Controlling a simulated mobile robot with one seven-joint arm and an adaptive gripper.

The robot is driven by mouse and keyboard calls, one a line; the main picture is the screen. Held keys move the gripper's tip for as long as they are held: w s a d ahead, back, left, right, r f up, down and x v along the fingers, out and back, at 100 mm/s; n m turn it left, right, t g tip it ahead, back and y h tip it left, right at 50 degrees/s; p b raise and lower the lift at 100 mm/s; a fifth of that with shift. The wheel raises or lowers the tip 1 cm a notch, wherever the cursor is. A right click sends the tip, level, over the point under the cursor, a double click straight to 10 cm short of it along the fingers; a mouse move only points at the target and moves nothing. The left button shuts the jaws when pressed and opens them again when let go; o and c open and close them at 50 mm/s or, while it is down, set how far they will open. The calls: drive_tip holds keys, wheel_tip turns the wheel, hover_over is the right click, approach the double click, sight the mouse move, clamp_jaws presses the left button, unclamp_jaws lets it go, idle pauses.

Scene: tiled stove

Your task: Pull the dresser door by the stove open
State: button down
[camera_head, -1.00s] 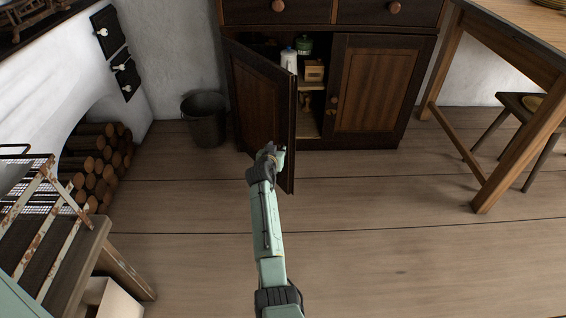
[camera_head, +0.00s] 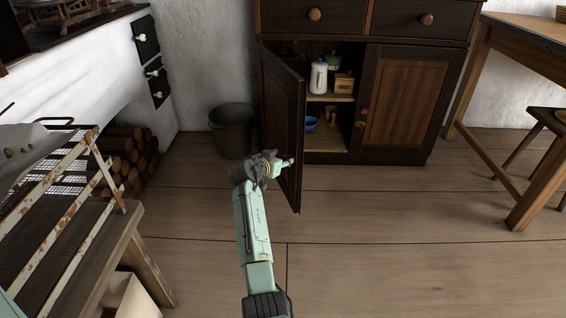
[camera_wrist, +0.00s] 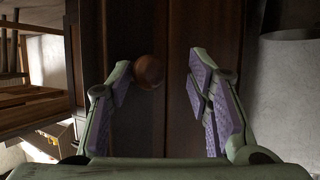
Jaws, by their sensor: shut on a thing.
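The dresser's left door (camera_head: 283,128) is dark wood and stands well open, its free edge swung towards me. My gripper (camera_head: 285,165) is at that door near its free edge, low on it. The round wooden door knob (camera_wrist: 148,71) lies between the fingers, close beside the left one; the exact contact is hard to see. The dresser (camera_head: 415,155) has its right door (camera_head: 403,105) closed.
A dark bucket (camera_head: 232,131) stands left of the open door, close to its swing. The white stove (camera_head: 75,90) and stacked logs (camera_head: 125,155) are further left. A rusty rack on a wooden bench (camera_head: 100,240) is at front left. A wooden table (camera_head: 480,90) stands right. The middle floor is clear.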

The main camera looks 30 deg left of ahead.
drive_tip(key=shift+s+a+r, duration=0.15)
drive_tip(key=shift+s+a, duration=0.1)
drive_tip(key=shift+a, duration=0.4)
drive_tip(key=shift+s+a+r, duration=0.1)
drive_tip(key=shift+s+a, duration=0.15)
drive_tip(key=shift+a, duration=0.35)
drive_tip(key=c, duration=1.3)
unclamp_jaws()
drive_tip(key=shift+o, duration=0.3)
drive_tip(key=shift+a+f, duration=0.1)
drive_tip(key=shift+a, duration=0.05)
drive_tip(key=shift+w+d+r, duration=0.1)
drive_tip(key=shift+d+r, duration=0.15)
drive_tip(key=shift+d, duration=0.05)
wheel_tip(320, 180, up, 9)
drive_tip(key=shift+d, duration=0.2)
